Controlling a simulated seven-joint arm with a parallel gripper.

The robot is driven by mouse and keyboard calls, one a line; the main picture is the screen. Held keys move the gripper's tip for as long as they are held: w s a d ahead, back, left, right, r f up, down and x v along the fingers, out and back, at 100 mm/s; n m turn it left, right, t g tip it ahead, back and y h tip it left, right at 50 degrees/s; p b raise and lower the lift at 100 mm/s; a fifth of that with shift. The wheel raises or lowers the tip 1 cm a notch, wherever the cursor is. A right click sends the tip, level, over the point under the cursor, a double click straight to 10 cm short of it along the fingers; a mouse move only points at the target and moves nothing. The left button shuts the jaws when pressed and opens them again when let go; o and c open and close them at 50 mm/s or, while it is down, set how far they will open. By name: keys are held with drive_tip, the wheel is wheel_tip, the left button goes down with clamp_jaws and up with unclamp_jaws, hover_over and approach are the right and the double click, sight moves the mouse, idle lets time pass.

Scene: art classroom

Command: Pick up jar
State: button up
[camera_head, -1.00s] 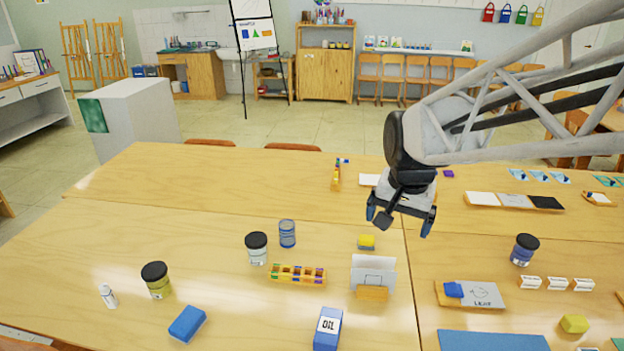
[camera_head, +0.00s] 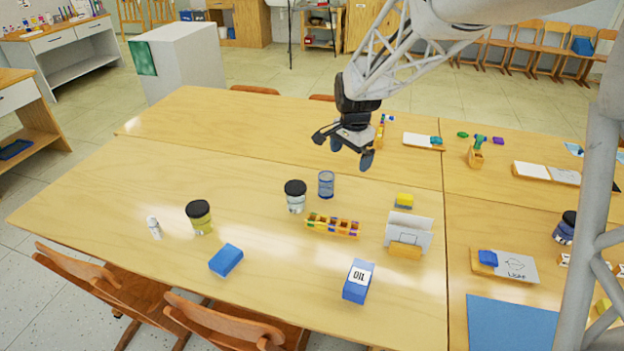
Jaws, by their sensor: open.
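Three jars with black lids show in the head view. A jar with clear or pale contents (camera_head: 296,197) stands upright near the middle of the near table. A jar with yellow contents (camera_head: 200,218) stands to its left. A dark blue jar (camera_head: 565,228) stands at the right, partly cut off by my arm. My gripper (camera_head: 349,152) is open and empty, held in the air above the table, above and to the right of the pale jar. It touches nothing that I can see.
A blue mesh cup (camera_head: 326,184) stands close beside the pale jar. A multicoloured tray (camera_head: 332,225), a card holder (camera_head: 407,235), an oil box (camera_head: 358,281), a blue block (camera_head: 226,260) and a small white bottle (camera_head: 154,228) are nearby. The table's left end is clear.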

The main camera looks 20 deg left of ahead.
sight(295, 186)
drive_tip(key=w+a+f, duration=0.2)
drive_tip(key=a+f, duration=0.2)
drive_tip(key=a, duration=0.2)
drive_tip(key=w+a+f+m, duration=0.1)
drive_tip(key=a+f, duration=0.4)
drive_tip(key=a, duration=0.1)
drive_tip(key=w+a+f+m, duration=0.1)
drive_tip(key=w+a+f, duration=0.1)
drive_tip(key=a+f, duration=0.3)
drive_tip(key=shift+w+a+f+g, duration=0.25)
drive_tip(key=shift+w+a+g, duration=0.15)
drive_tip(key=shift+a, duration=0.1)
drive_tip(key=shift+f, duration=1.3)
drive_tip(key=shift+s+f, duration=0.1)
drive_tip(key=shift+f, duration=2.5)
drive_tip(key=c, duration=1)
